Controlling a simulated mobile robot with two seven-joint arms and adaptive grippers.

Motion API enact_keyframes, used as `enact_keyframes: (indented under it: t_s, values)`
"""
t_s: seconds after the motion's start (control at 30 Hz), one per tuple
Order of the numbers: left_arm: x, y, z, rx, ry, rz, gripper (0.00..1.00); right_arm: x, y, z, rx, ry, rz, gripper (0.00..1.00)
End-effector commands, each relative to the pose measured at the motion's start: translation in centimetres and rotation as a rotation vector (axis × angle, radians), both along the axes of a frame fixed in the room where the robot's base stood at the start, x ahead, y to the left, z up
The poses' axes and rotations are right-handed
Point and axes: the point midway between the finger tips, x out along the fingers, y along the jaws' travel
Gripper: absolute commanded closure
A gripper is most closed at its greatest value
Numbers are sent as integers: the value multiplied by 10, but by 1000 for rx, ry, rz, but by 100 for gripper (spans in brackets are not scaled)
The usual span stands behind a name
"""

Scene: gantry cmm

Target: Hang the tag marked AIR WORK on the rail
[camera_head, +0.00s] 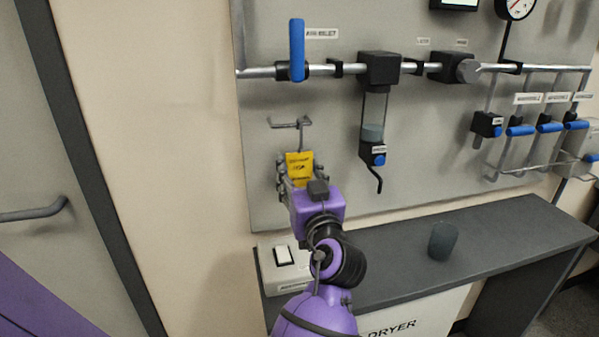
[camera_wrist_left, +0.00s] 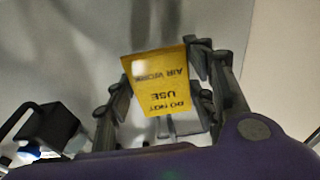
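The yellow tag (camera_head: 299,165) reads DO NOT USE and AIR WORK, upside down in the left wrist view (camera_wrist_left: 160,82). My left gripper (camera_head: 299,180) has one finger at each side edge of the tag and appears shut on it across its width. In the left wrist view my gripper (camera_wrist_left: 165,95) frames the slightly tilted tag. A short metal rail (camera_head: 288,124) sticks out from the grey panel just above the tag. Whether the tag touches the rail is unclear. My right gripper is out of view.
Above is a pipe with a blue-handled valve (camera_head: 297,50) and a filter bowl (camera_head: 374,110) to the right. Below is a dark bench (camera_head: 480,235) with a dark cup (camera_head: 442,240) and a switch box (camera_head: 282,262). The panel left of the rail is clear.

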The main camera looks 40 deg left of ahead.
Motion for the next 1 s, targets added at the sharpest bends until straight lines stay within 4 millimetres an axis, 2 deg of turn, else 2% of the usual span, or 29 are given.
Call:
enact_keyframes:
  t_s: [0.03,0.1,0.47,0.57,1.0]
  values:
    - [0,0,0,0,0,0,39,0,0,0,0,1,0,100]
    - [0,0,0,0,0,0,33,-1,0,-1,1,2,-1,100]
    - [-2,-4,-1,-1,1,-1,33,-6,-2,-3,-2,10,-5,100]
    - [-10,-13,-4,-3,2,-2,33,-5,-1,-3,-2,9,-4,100]
    - [-66,-77,-17,-1,4,-1,33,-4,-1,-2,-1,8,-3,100]
